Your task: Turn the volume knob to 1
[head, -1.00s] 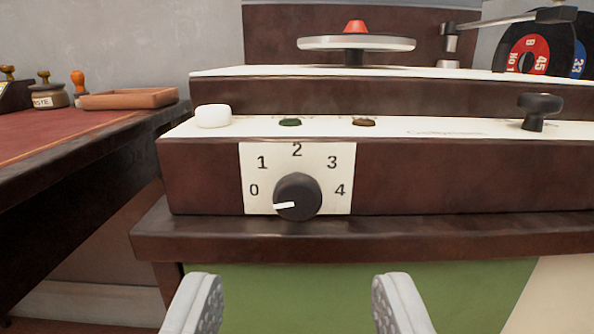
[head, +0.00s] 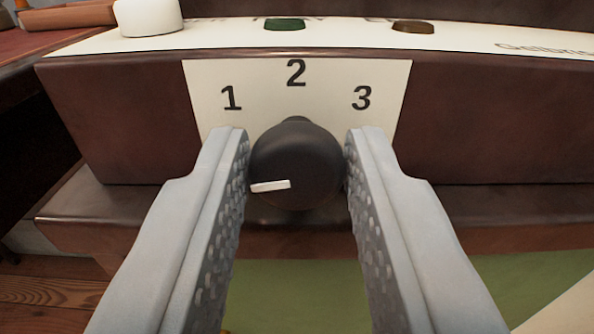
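The black volume knob (head: 300,160) sits on a white dial plate (head: 294,80) on the front of a dark wooden record player. Its white pointer (head: 270,186) points left and slightly down. The numbers 1, 2 and 3 show above it; the spots where 0 and 4 stood earlier are hidden behind my fingers. My gripper (head: 297,142) is open, with one grey finger on each side of the knob. A gap shows at the left finger; the right fingertip is very close to the knob, and I cannot tell whether it touches.
A white button (head: 148,16), a green light (head: 285,24) and a brown light (head: 413,27) are on the white top above the dial. A wooden ledge (head: 500,208) runs below the knob. The red-topped desk (head: 60,40) is at the far left.

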